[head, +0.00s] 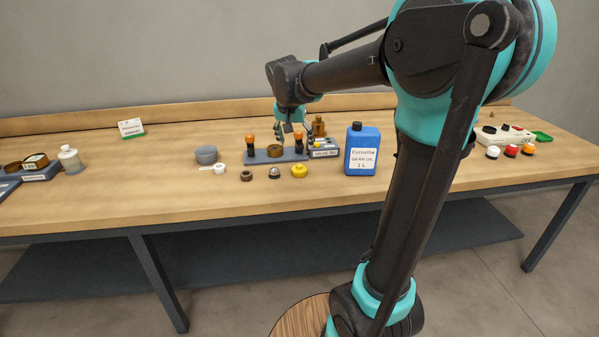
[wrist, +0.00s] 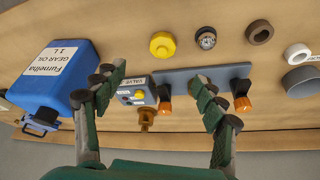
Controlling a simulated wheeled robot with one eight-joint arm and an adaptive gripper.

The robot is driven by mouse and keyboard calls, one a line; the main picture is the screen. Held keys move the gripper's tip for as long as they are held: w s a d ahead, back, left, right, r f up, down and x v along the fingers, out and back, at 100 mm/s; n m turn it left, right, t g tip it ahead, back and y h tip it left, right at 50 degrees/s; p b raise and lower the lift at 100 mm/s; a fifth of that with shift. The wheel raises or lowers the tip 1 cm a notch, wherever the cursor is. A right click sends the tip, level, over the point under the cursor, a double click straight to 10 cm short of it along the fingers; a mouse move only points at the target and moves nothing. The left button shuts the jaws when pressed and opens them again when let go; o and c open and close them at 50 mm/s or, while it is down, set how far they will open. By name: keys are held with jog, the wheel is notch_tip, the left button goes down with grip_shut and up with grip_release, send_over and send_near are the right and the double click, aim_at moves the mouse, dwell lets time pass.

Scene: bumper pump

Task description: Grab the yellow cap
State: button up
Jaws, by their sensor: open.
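The yellow cap (head: 299,171) lies on the wooden table in the front row of small parts, left of the blue bottle in the head view. In the wrist view, the yellow cap (wrist: 163,46) is near the top centre, beyond the fingertips and apart from them. My gripper (wrist: 162,80) is open and empty, with one finger on each side of the picture. In the head view my gripper (head: 289,127) is above the grey plate, behind the cap. The cap is fully visible in the wrist view.
A blue gear oil bottle (head: 362,149) stands close to the right. A grey plate (wrist: 185,77) with orange-topped posts (wrist: 243,103) and a valve box (wrist: 134,92) lie under my fingers. Table front is clear.

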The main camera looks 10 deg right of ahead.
send_near(299, 165)
jog(key=x, duration=0.5)
jog(key=shift+s+f, duration=0.1)
jog(key=shift+s, duration=0.25)
jog(key=shift+w+x, duration=0.15)
jog(key=shift+x, duration=1.2)
jog(key=shift+w+x, duration=0.15)
jog(key=shift+x, duration=1.2)
jog(key=shift+c, duration=0.5)
jog(key=c, duration=1.1)
jog(key=shift+r, duration=0.25)
jog(key=shift+c, duration=0.2)
